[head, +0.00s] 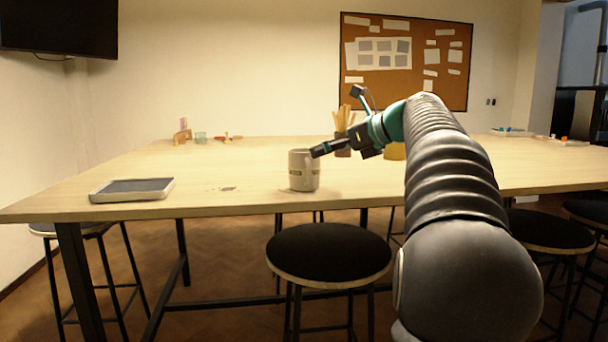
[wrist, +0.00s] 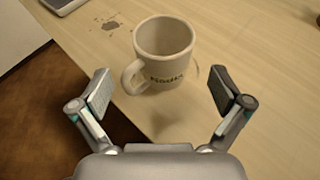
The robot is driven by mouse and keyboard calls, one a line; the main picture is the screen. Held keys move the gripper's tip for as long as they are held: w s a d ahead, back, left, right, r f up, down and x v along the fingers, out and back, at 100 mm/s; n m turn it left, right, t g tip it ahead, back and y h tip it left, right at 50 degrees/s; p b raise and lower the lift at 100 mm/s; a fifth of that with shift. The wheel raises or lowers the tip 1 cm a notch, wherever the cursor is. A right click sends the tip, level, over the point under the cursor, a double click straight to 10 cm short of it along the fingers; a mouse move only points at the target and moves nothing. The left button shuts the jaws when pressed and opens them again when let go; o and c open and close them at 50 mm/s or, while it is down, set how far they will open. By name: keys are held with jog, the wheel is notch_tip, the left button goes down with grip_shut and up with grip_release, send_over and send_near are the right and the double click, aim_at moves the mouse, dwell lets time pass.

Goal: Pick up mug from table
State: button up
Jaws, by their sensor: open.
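A cream mug (head: 300,170) with dark lettering stands upright on the wooden table (head: 240,198), close to its front edge. In the wrist view the mug (wrist: 165,52) is ahead of my gripper, with its handle toward the lower left. My gripper (wrist: 160,92) is open and empty, its two fingers spread wider than the mug. The mug is beyond the fingertips, roughly centred between them. In the head view my gripper (head: 316,151) is at the mug's right side near rim height; whether it touches cannot be told there.
A grey tray (head: 133,189) lies at the table's left front. A cup of wooden sticks (head: 343,135) and a yellow thing (head: 395,151) stand behind my arm. Small items (head: 200,137) sit at the back. A black stool (head: 328,252) stands in front. The table left of the mug is mostly clear.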

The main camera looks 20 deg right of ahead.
aim_at(306, 154)
jog(key=shift+x, duration=3.6)
jog(key=shift+w+d+r, duration=0.1)
jog(key=shift+d+r, duration=0.05)
jog(key=shift+r, duration=0.05)
jog(key=c, duration=1.3)
